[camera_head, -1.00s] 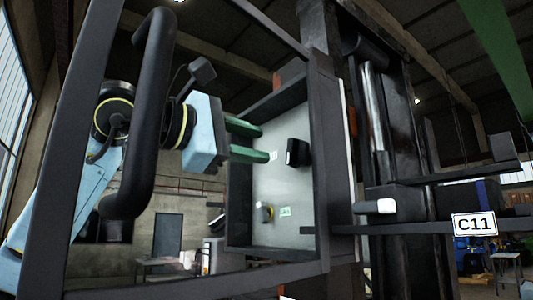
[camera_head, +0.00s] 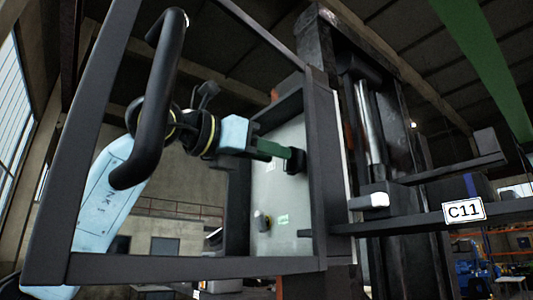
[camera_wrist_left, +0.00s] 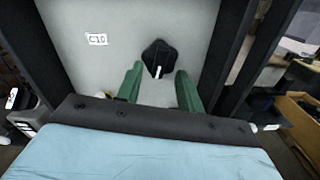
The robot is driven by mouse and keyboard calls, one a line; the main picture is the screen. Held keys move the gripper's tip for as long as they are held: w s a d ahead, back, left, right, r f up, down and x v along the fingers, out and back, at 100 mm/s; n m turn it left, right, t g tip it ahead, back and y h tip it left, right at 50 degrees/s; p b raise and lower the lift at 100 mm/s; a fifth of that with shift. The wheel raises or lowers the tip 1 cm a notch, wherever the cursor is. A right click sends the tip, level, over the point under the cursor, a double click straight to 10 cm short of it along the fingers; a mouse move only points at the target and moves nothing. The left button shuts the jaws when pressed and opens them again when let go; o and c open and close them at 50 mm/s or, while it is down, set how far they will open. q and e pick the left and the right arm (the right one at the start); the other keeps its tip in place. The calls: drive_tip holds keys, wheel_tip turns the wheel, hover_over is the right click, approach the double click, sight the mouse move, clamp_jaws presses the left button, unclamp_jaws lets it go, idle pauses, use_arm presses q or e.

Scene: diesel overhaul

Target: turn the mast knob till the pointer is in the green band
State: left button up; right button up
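The black knob (camera_head: 297,161) sits on a pale panel (camera_head: 264,190) inside a dark open box. In the left wrist view the knob (camera_wrist_left: 158,54) has a white pointer mark directed toward the bottom of the picture. My left gripper (camera_head: 285,154) reaches the knob from the left, its green fingers overlapping it in the head view. In the left wrist view the gripper (camera_wrist_left: 160,71) is open, one finger on each side of the knob's lower part; I cannot tell whether they touch it. No green band can be made out clearly. My right gripper is not in view.
A smaller yellow and dark knob (camera_head: 262,221) is lower on the panel, beside a small green-marked label (camera_head: 283,220). A dark door frame (camera_head: 190,267) with a thick handle (camera_head: 155,100) stands around my left arm.

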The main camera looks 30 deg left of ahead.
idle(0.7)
use_arm(q)
drive_tip(key=x, duration=0.3)
drive_tip(key=shift+p, duration=0.4)
clamp_jaws()
drive_tip(key=m+p, duration=0.2)
drive_tip(key=m, duration=0.2)
idle(0.5)
